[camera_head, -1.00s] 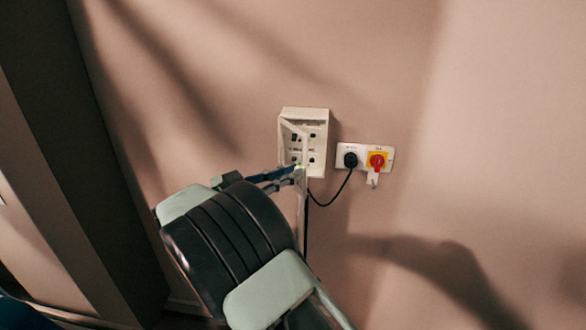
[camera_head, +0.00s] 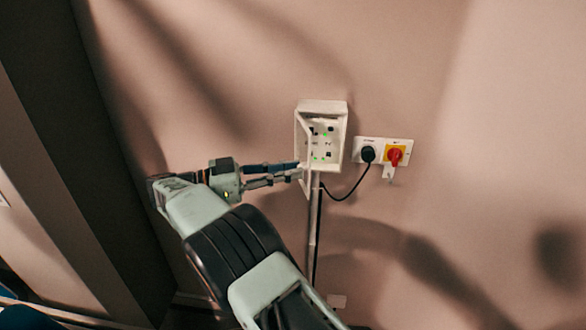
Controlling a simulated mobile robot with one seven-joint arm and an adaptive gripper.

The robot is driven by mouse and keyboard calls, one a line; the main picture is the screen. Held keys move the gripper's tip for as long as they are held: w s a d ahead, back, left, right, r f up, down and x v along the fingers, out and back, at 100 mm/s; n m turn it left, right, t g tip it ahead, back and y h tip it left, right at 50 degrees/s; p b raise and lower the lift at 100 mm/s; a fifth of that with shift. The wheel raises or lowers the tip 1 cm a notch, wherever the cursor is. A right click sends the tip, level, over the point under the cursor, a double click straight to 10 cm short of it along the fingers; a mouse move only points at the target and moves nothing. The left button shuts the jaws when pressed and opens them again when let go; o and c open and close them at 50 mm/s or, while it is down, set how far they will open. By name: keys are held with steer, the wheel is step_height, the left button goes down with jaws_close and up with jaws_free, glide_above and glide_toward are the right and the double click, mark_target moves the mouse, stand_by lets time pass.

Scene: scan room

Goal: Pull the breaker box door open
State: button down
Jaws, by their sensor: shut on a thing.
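The white breaker box (camera_head: 338,107) is mounted on the wall near the middle of the head view. Its door (camera_head: 303,140) stands open, swung out on the left side and seen nearly edge-on. Small dark switches and green lights show inside the box. My gripper (camera_head: 299,172) reaches in from the left at the box's lower left. Its fingers are shut on the lower part of the door. The exact contact is small and hard to make out.
Right of the box is a white socket plate with a black plug (camera_head: 368,154) and a red rotary switch on yellow (camera_head: 394,156). A black cable (camera_head: 345,196) loops below the box, beside a vertical conduit (camera_head: 313,225). A dark column (camera_head: 85,180) stands at left.

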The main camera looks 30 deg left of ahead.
steer(key=shift+a+r+m+g+h, duration=0.15)
steer(key=shift+a+m+g+h, duration=0.25)
stand_by(0.5)
steer(key=c, duration=1.9)
jaws_free()
steer(key=shift+s, duration=0.1)
step_height(320, 180, up, 10)
steer(key=shift+c, duration=0.6)
